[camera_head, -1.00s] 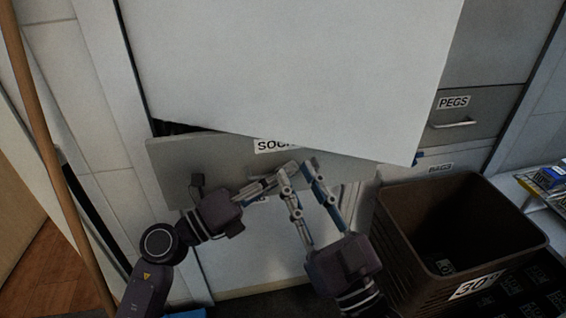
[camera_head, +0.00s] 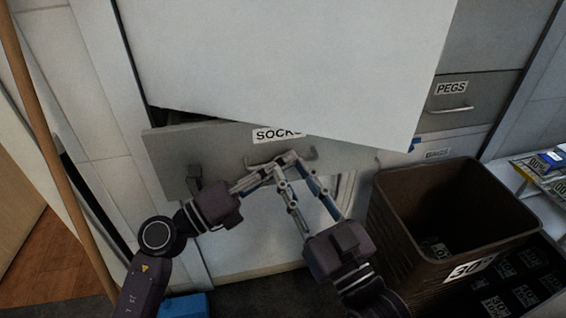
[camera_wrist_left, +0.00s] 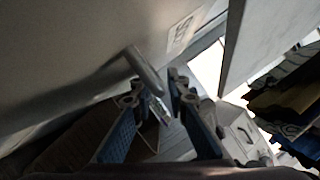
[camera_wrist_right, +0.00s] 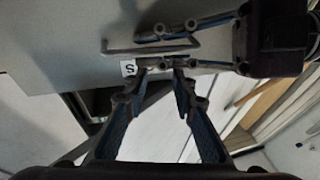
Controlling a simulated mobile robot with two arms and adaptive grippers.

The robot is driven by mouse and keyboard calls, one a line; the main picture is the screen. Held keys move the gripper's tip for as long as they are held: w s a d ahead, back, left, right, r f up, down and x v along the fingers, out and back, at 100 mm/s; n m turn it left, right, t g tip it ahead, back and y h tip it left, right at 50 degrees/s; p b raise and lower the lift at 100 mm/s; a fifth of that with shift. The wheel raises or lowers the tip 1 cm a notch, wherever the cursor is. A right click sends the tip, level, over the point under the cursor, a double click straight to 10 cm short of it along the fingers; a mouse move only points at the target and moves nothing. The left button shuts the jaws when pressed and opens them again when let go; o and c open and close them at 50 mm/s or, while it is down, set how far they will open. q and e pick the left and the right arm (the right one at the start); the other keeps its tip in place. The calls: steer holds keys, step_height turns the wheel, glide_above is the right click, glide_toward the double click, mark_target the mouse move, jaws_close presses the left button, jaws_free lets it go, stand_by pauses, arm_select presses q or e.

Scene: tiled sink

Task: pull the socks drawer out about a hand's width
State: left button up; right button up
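The socks drawer (camera_head: 215,152) is a grey front with a white SOCKS label (camera_head: 278,133), below a white slab. A dark gap shows behind its upper left edge, so it stands slightly out. Its bar handle (camera_wrist_left: 145,70) also shows in the right wrist view (camera_wrist_right: 150,50). My left gripper (camera_head: 268,172) is at the handle from the left. Its fingers look apart in its wrist view, with the handle end close to the tips. My right gripper (camera_head: 290,165) is open in front of the drawer beside the left fingers. Whether either touches the handle is unclear.
A brown basket (camera_head: 395,225) marked 30° stands on the right. The PEGS drawer (camera_head: 480,95) and another labelled drawer are behind it. The white slab (camera_head: 290,60) overhangs the socks drawer. A wooden pole (camera_head: 50,150) leans at left, and a blue object (camera_head: 185,305) lies below.

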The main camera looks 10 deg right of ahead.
arm_select(q)
steer(key=v, duration=1.2)
steer(key=shift+f, duration=0.15)
